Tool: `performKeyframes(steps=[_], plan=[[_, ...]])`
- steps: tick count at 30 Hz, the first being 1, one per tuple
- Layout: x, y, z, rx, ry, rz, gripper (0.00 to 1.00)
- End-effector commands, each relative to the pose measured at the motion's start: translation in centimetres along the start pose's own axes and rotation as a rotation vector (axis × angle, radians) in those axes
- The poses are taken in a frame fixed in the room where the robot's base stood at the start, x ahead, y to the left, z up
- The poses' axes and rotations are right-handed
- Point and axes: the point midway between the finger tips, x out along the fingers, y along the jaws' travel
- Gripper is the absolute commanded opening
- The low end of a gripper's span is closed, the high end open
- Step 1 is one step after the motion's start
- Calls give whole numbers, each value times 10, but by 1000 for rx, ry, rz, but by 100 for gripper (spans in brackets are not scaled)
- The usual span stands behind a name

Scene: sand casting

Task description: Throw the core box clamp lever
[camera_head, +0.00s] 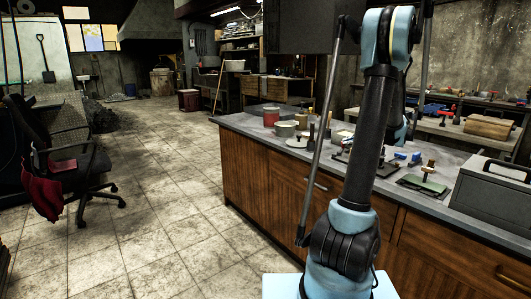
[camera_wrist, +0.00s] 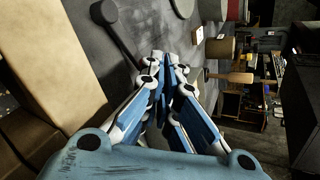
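My gripper (camera_wrist: 167,60) shows in the wrist view, its blue and white fingers drawn together and tapering to tips that look to meet. I see nothing held between them. Beyond it is the grey bench top, turned on its side in this view. A dark bar with a rounded end (camera_wrist: 106,14) runs over the bench top toward the fingertips; it may be the clamp lever, but I cannot be sure. Whether the fingers touch it is hidden. In the head view, my arm hides part of a dark plate (camera_head: 386,168) on the bench; I cannot identify the core box there.
An office chair (camera_head: 84,166) stands left; the floor between is clear.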

Motion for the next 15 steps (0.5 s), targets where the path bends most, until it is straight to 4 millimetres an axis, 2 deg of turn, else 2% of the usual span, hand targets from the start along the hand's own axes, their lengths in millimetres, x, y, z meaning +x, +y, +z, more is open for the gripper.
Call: performKeyframes(steps=[15], plan=[[6, 1, 1, 0, 2, 3, 0]])
